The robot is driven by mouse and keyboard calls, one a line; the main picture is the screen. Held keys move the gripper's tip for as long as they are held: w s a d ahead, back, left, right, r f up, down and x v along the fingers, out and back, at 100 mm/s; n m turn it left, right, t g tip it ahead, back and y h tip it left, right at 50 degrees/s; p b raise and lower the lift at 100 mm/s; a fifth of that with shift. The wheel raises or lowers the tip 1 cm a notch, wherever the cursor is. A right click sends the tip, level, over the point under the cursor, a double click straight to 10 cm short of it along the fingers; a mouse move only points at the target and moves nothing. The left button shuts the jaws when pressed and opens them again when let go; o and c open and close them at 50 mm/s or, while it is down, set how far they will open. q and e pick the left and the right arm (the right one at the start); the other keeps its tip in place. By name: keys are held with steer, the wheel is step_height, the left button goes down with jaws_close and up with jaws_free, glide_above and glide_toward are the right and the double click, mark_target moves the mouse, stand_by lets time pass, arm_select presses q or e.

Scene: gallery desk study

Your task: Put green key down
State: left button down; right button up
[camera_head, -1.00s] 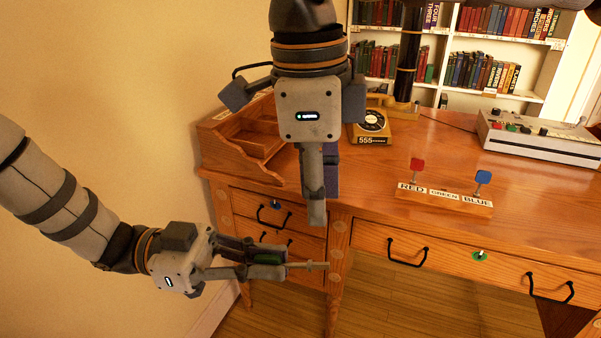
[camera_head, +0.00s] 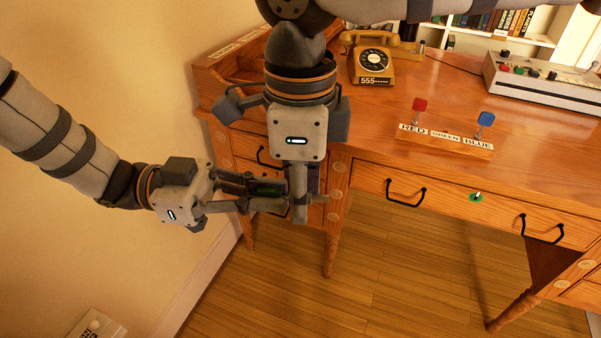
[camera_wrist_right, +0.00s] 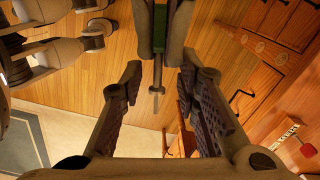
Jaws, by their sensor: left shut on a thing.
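The green key is held in my left gripper (camera_head: 268,195), which is shut on it in front of the desk's left drawers. In the right wrist view its green head (camera_wrist_right: 159,28) sits between the left fingers and its thin shaft (camera_wrist_right: 157,78) points out between my right fingers. My right gripper (camera_head: 302,205) hangs fingers-down beside the left fingertips and hides much of the key in the head view. In its wrist view the right gripper (camera_wrist_right: 162,88) is open, its pads apart on both sides of the shaft and not touching it.
A wooden rack (camera_head: 445,142) labelled RED, GREEN, BLUE holds a red key (camera_head: 419,106) and a blue key (camera_head: 486,120). A yellow telephone (camera_head: 372,62) and a grey console (camera_head: 540,85) stand behind. A drawer front has a green-ringed lock (camera_head: 476,197). Open floor lies below.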

jaws_close()
jaws_free()
steer(key=shift+s, duration=0.1)
steer(key=shift+r, duration=0.1)
